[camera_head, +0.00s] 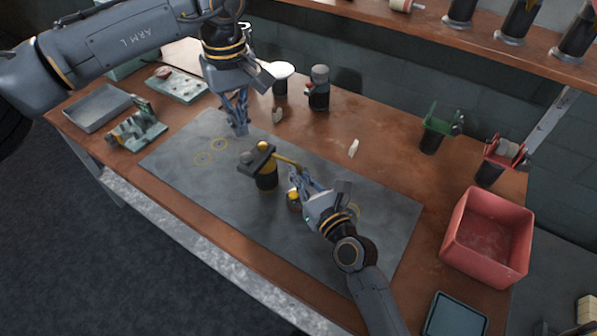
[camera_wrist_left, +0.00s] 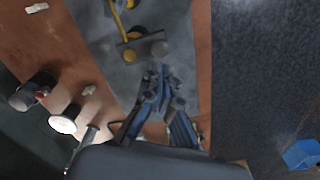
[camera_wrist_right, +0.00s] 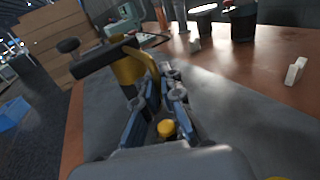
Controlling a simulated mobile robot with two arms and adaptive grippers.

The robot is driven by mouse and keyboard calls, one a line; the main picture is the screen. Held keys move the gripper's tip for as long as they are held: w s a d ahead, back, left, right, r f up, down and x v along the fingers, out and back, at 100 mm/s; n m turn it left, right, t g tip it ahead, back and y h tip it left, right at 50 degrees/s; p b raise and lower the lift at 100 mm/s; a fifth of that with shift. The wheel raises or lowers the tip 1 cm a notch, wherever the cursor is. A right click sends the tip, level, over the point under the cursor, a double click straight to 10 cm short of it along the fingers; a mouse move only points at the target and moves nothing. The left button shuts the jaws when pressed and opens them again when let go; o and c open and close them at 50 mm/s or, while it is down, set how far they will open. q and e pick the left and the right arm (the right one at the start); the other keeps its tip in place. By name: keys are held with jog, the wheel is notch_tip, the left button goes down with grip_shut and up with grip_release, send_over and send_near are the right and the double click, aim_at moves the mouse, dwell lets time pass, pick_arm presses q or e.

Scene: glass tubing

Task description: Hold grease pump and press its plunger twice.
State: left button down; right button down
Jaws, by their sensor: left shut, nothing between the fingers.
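The grease pump (camera_head: 266,178) stands on the grey mat, with a dark lower body, yellow upper parts, a black crossbar on top and a yellow arm to the right. In the left wrist view its crossbar (camera_wrist_left: 142,50) lies beyond the fingertips. My left gripper (camera_head: 238,130) is shut and empty, above and apart from the pump. My right gripper (camera_head: 296,176) is at the end of the yellow arm. In the right wrist view the pump (camera_wrist_right: 130,72) rises just past its fingers (camera_wrist_right: 160,98); whether they grip the arm is unclear. A yellow knob (camera_wrist_right: 166,128) shows between the fingers.
A red bin (camera_head: 488,238) stands at the right of the bench. Dark jars (camera_head: 319,90) stand at the back, and green and red holders (camera_head: 441,125) at the back right. A grey tray (camera_head: 98,108) lies at the left. The mat's left part (camera_head: 190,140) is clear.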

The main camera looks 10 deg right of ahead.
pick_arm(q)
jog(key=shift+r, duration=0.15)
notch_tip(320, 180, up, 12)
dwell(0.7)
pick_arm(e)
jog(key=c, duration=1.4)
grip_release()
jog(key=shift+c, duration=0.2)
jog(key=shift+s, duration=0.1)
jog(key=v, duration=1.1)
jog(key=shift+s+d, duration=0.1)
jog(key=shift+s, duration=0.3)
jog(key=shift+f, duration=0.1)
